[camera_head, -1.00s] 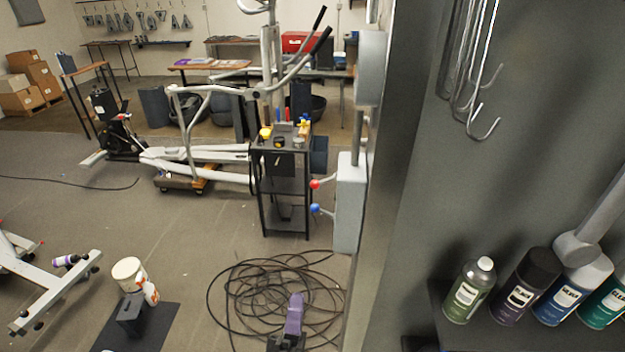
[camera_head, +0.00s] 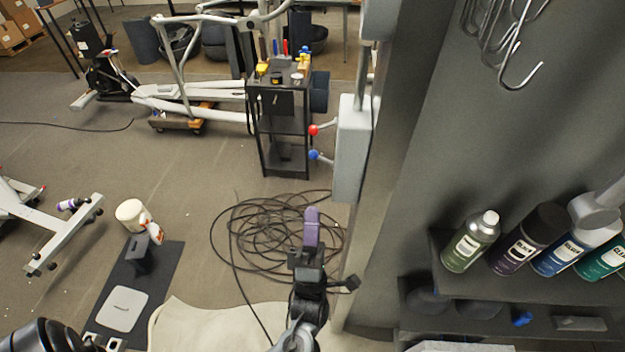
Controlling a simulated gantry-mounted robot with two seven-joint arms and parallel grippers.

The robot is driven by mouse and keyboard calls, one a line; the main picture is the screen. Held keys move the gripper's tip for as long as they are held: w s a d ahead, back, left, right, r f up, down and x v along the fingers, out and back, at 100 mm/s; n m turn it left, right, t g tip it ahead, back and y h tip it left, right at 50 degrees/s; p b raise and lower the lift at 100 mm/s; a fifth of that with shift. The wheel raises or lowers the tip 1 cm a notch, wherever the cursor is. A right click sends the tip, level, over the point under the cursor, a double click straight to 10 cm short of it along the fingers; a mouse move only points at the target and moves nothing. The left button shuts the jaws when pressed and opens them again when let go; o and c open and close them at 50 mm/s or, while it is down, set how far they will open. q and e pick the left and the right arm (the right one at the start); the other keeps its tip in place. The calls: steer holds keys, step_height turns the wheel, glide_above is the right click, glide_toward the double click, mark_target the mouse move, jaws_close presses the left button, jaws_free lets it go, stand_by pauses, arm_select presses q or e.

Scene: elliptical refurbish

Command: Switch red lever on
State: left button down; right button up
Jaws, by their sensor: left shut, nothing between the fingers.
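The red lever (camera_head: 313,130) is a short rod with a red ball knob. It sticks out leftward from the side of a grey wall box (camera_head: 352,150). A similar lever with a blue knob (camera_head: 314,155) sits just below it. My left gripper (camera_head: 311,222) has purple fingers, which are shut and empty. It is below the levers in the picture, over the coiled cable, and apart from both knobs. My right gripper is not in view.
A black cart (camera_head: 283,135) with small tools on top stands left of the levers. Black cable (camera_head: 250,225) lies coiled on the floor. A grey pillar and a shelf with spray cans (camera_head: 471,241) stand at the right. Hooks (camera_head: 521,65) hang above.

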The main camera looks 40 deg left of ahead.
mark_target(313, 152)
arm_select(q)
steer(key=shift+p+x, duration=2.15)
steer(key=shift+x, duration=4.75)
steer(key=shift+s+r+m, duration=0.1)
steer(key=shift+m, duration=0.2)
